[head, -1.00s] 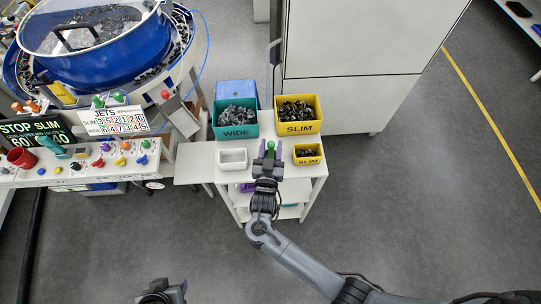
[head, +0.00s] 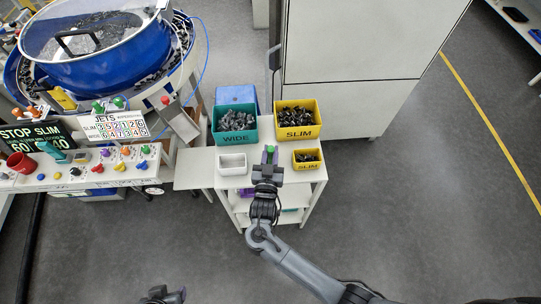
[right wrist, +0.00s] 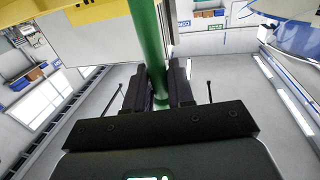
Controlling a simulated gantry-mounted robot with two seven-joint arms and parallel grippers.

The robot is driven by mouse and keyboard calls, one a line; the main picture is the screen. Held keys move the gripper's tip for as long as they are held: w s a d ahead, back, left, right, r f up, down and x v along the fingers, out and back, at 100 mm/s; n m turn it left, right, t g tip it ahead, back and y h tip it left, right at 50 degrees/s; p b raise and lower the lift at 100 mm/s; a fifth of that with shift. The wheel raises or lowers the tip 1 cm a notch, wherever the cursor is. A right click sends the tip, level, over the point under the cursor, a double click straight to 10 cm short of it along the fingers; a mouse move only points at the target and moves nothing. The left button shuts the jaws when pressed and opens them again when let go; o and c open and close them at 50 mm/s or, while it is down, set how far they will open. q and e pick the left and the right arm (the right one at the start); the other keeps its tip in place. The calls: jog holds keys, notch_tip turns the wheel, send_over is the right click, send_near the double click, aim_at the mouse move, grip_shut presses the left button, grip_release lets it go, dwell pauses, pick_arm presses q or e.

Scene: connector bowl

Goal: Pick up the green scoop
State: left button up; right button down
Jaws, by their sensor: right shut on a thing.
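The green scoop (head: 270,149) stands at the front of the white cart top, between the white bin and the small yellow SLIM bin. Only its green upper end shows in the head view. My right gripper (head: 269,157) is shut on it. In the right wrist view, the scoop's green handle (right wrist: 148,38) runs up between the two dark fingers (right wrist: 162,82) of the right gripper. The scoop's other end is out of sight there. My left gripper (head: 163,295) shows only partly at the bottom edge, and its jaws cannot be made out.
A white bin (head: 232,169) and a small yellow SLIM bin (head: 307,167) flank the scoop. A teal WIDE bin (head: 236,138) and a larger yellow SLIM bin (head: 297,133) with dark parts stand behind. A control panel (head: 85,177) and blue bowl feeder (head: 100,55) are at left.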

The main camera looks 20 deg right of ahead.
aim_at(272, 148)
notch_tip(272, 148, up, 4)
jog(key=shift+d+r+p, duration=0.15)
jog(key=shift+p, duration=0.2)
jog(key=s+d+r, duration=0.4)
jog(key=d+r, duration=0.2)
jog(key=d, duration=0.4)
jog(key=shift+s+d+r+p, duration=0.25)
jog(key=shift+s+p, duration=0.1)
jog(key=shift+p, duration=0.1)
